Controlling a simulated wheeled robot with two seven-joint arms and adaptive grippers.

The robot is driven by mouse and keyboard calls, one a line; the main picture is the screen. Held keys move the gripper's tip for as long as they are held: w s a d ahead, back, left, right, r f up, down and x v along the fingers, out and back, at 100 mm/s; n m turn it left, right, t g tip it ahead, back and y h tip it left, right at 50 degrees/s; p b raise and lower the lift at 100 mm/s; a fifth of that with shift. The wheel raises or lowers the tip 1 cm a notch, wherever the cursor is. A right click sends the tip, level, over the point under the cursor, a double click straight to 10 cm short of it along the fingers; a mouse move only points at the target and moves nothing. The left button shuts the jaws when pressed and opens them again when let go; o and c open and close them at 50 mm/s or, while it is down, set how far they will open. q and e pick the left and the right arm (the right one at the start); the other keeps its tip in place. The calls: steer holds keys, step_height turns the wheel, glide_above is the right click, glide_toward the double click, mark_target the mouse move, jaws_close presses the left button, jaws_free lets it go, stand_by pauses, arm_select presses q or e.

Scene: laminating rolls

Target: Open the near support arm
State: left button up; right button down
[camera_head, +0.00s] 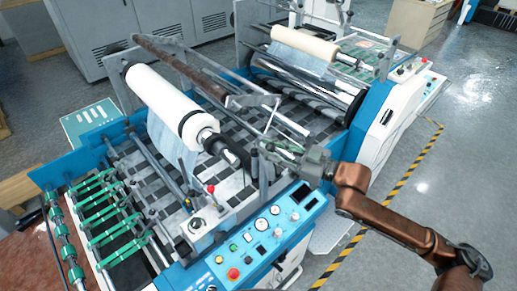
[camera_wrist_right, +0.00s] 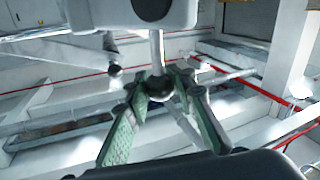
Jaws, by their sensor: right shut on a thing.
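The near support arm (camera_head: 262,174) is a grey upright part at the near end of the front roll's black shaft (camera_head: 218,145), above the control panel. My right gripper (camera_head: 272,147) reaches in from the right at the top of this part. In the right wrist view its green-padded fingers (camera_wrist_right: 160,92) are shut on a black ball knob (camera_wrist_right: 161,86). The knob sits on a pale stem below a grey block (camera_wrist_right: 110,14). In the head view the fingers and arm hide the knob. My left gripper is not in view.
The white film roll (camera_head: 165,103) lies across the blue machine beside my gripper. A control panel (camera_head: 255,235) with knobs and a red button is below. A second roll (camera_head: 305,44) stands farther back. The floor right of the yellow-black line (camera_head: 400,190) is clear.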

steer(key=shift+w+d+f, duration=0.1)
steer(key=shift+w+d, duration=0.15)
steer(key=shift+d, duration=0.55)
steer(key=shift+w+d, duration=0.25)
steer(key=shift+d, duration=0.6)
steer(key=c, duration=2.1)
jaws_free()
steer(key=o, duration=0.3)
steer(key=shift+d, duration=0.15)
steer(key=shift+o, duration=0.7)
steer(key=v, duration=1.1)
steer(key=shift+s+d, duration=0.25)
steer(key=shift+d, duration=0.05)
